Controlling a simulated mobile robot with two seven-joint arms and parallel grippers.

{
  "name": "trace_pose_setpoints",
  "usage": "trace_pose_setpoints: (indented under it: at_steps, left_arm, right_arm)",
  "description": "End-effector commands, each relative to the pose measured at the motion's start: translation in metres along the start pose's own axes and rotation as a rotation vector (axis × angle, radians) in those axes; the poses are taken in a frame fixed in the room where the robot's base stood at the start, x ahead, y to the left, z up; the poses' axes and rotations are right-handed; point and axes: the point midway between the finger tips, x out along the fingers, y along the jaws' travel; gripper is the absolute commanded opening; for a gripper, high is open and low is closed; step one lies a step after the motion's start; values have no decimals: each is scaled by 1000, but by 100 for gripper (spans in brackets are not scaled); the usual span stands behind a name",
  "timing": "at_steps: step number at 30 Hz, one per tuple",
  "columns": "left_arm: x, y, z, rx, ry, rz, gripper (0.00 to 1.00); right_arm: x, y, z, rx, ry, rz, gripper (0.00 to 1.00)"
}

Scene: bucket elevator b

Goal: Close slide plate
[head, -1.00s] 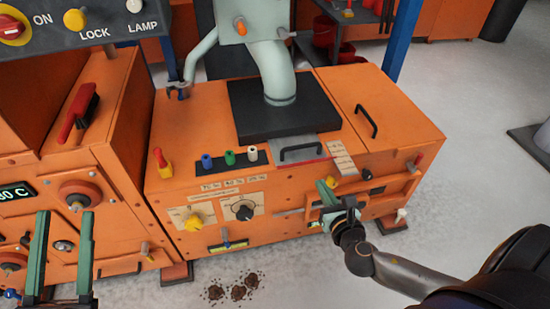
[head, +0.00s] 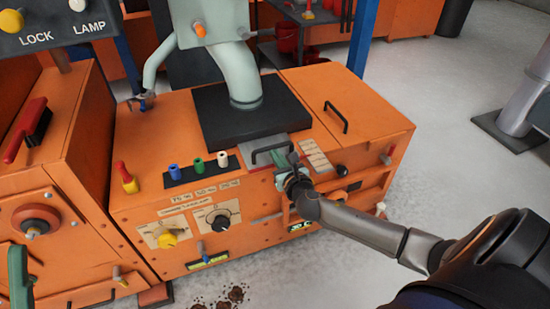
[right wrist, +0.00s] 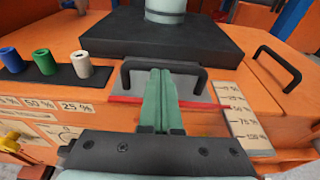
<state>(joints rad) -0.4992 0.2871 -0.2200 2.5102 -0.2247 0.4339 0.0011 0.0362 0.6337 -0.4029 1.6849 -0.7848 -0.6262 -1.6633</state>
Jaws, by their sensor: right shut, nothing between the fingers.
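The slide plate (head: 284,140) is a grey plate with a black bar handle (head: 271,151), on top of the orange machine in front of the black block. In the right wrist view the plate (right wrist: 196,90) shows around the handle (right wrist: 195,71), with a red line along its front. My right gripper (head: 294,160) is shut and empty. Its green fingers (right wrist: 160,74) overlap the handle's bar; I cannot tell whether they touch it. My left gripper (head: 18,275) shows as one green finger at the left edge, with no second finger against it.
A percent scale (right wrist: 245,115) lies right of the plate. The black block (head: 250,117) with a pale pipe stands behind it. Coloured knobs (head: 197,166) stand to the left, and another black handle (head: 336,117) is at the right rear.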

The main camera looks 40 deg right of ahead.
Motion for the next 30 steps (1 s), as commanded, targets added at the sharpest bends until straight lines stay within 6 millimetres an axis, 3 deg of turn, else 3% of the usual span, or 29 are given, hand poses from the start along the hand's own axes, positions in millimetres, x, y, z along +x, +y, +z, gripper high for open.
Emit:
trace_pose_setpoints:
  at_steps: [4, 17, 30]
  left_arm:
    - [-3, 2, 3, -5, -1, 0, 50]
    - [-2, 1, 2, -7, -1, 0, 50]
    - [2, 0, -1, 0, 0, 3, 50]
  right_arm:
    - [9, 0, 0, 0, 0, 1, 0]
    - [13, 0, 1, 0, 0, 0, 0]
    - [66, 0, 12, 2, -2, 0, 0]
